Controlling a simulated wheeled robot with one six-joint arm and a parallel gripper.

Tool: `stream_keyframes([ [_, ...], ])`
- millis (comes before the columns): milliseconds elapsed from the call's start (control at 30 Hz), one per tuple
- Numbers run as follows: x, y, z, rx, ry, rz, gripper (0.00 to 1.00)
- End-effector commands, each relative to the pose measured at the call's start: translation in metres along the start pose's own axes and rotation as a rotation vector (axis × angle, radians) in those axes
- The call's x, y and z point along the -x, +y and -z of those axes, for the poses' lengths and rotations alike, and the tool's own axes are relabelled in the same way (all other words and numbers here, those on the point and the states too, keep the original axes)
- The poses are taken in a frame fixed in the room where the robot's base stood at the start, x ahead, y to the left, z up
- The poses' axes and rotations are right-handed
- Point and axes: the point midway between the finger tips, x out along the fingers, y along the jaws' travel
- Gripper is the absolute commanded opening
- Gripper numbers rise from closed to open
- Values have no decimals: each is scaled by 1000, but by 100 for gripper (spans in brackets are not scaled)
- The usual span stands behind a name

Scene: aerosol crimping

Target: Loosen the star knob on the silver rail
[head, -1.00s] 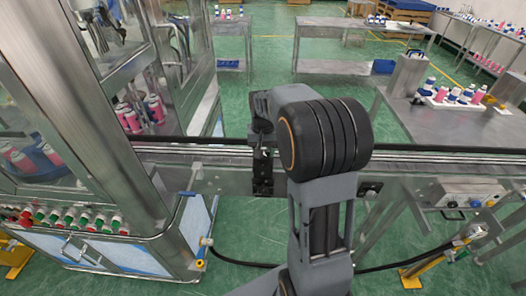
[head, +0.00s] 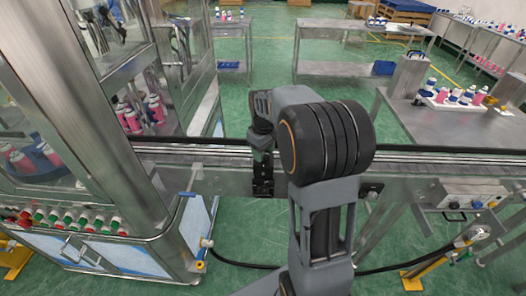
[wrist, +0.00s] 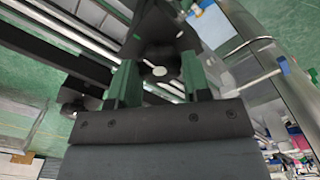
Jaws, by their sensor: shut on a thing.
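The black star knob (wrist: 158,48) shows in the wrist view between the two green fingers of my gripper (wrist: 160,66), with a pale round centre facing the camera. My gripper is shut on it, one finger on each side. The silver rail (head: 220,182) runs across the head view along the conveyor front. In the head view the knob cannot be made out clearly, and my arm covers much of the area around the grip. I cannot tell from these frames how tight the knob is.
The machine cabinet with glass panels (head: 110,110) and a row of buttons (head: 70,219) stands close on the left. A grey control box (head: 470,197) is at the right of the conveyor (head: 430,160). A table with bottles (head: 470,130) stands behind.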

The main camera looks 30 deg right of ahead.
Motion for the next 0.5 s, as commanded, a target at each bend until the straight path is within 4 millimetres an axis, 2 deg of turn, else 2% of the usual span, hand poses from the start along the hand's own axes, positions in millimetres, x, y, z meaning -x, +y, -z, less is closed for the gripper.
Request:
stream_keyframes([
  [500, 2, 0, 1, 84, 5, -4, 20],
])
